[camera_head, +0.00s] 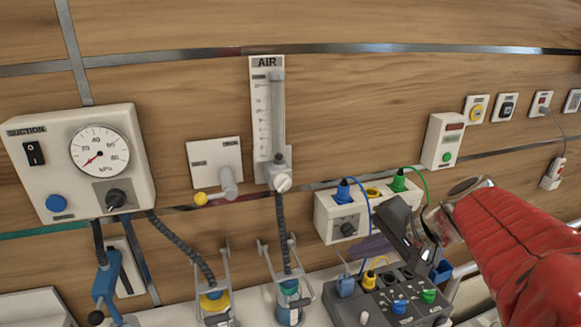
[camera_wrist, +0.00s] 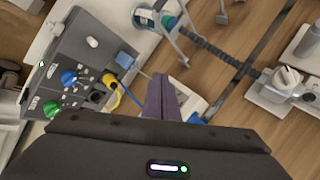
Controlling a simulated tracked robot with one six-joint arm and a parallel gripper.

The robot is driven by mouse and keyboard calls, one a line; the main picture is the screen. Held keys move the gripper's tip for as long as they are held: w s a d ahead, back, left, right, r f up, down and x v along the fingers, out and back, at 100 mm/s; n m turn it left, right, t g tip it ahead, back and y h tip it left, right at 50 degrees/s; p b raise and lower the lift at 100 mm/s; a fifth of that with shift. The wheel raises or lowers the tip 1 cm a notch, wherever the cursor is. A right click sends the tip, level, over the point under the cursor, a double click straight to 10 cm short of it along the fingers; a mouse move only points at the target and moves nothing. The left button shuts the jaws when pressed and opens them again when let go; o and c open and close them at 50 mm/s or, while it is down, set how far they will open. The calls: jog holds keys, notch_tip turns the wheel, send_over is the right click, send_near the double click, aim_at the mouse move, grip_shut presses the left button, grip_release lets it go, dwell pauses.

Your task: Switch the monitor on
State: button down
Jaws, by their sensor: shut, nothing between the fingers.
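A grey box (camera_head: 398,302) with coloured plugs and knobs stands at the bottom right of the head view; it may be the monitor, but no screen shows. It also shows at the left of the wrist view (camera_wrist: 75,60), with blue and green knobs, a yellow plug and a small white button (camera_wrist: 92,42). My gripper (camera_head: 368,247) is above and behind this box, near the wall. In the wrist view its purple fingers (camera_wrist: 159,92) are together and empty, apart from the box. My red arm hides what lies at the lower right.
A white wall unit (camera_head: 340,222) with a dark knob and cabled plugs is close behind my gripper. A small white box (camera_head: 443,142) has a red display and green button. A suction unit (camera_head: 75,160) and an AIR flowmeter (camera_head: 267,120) hang left, above metal brackets (camera_head: 287,290).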

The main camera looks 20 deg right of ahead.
jog(key=s+a+f+n+g+h, duration=0.1)
jog(key=s+a+f+n+h, duration=0.2)
jog(key=s+a+n, duration=0.7)
jog(key=shift+a+n+g+h, duration=0.3)
jog(key=shift+a+h, duration=0.1)
jog(key=shift+a, duration=0.35)
